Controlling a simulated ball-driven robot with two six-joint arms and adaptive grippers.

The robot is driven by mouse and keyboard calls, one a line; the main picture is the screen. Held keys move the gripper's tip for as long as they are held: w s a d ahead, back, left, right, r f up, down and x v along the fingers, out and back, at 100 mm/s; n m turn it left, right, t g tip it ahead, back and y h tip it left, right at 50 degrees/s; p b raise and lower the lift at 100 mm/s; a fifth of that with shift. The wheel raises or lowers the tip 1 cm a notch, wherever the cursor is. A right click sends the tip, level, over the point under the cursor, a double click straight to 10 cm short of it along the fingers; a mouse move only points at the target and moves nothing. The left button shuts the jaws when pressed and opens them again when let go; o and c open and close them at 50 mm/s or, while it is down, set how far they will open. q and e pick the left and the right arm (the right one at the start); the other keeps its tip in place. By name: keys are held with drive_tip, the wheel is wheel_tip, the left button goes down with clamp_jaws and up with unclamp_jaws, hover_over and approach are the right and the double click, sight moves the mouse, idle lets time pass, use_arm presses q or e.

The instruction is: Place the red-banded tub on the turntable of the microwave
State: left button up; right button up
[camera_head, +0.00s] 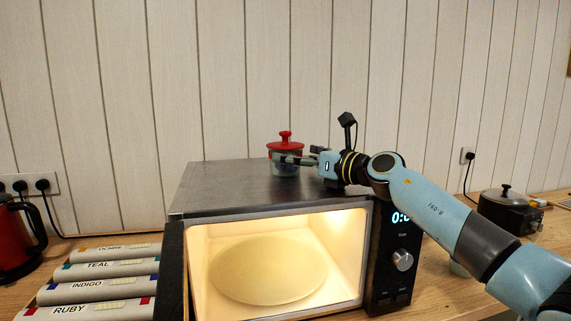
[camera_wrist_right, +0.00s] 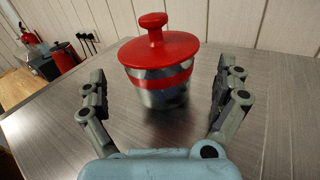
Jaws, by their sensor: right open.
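The red-banded tub (camera_head: 285,167) stands upright on top of the microwave (camera_head: 225,185). It has a red lid with a knob and a red band, and it also shows in the right wrist view (camera_wrist_right: 160,72). My right gripper (camera_head: 290,159) is open, with one finger on each side of the tub in the right wrist view (camera_wrist_right: 163,85); gaps show between the fingers and the tub. The microwave's door is open and its lit inside holds a pale round turntable (camera_head: 268,270), which is empty. My left gripper is not in view.
Several labelled rolls, among them RUBY (camera_head: 88,309) and TEAL (camera_head: 100,267), lie left of the microwave. A red kettle (camera_head: 18,240) stands at the far left. The wall is close behind.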

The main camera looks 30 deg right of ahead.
drive_tip(key=x, duration=0.3)
drive_tip(key=shift+w+a, duration=0.2)
drive_tip(key=shift+w, duration=0.05)
drive_tip(key=shift+s+d, duration=0.1)
drive_tip(key=shift+c, duration=1.5)
drive_tip(key=c, duration=0.9)
drive_tip(key=shift+r, duration=0.15)
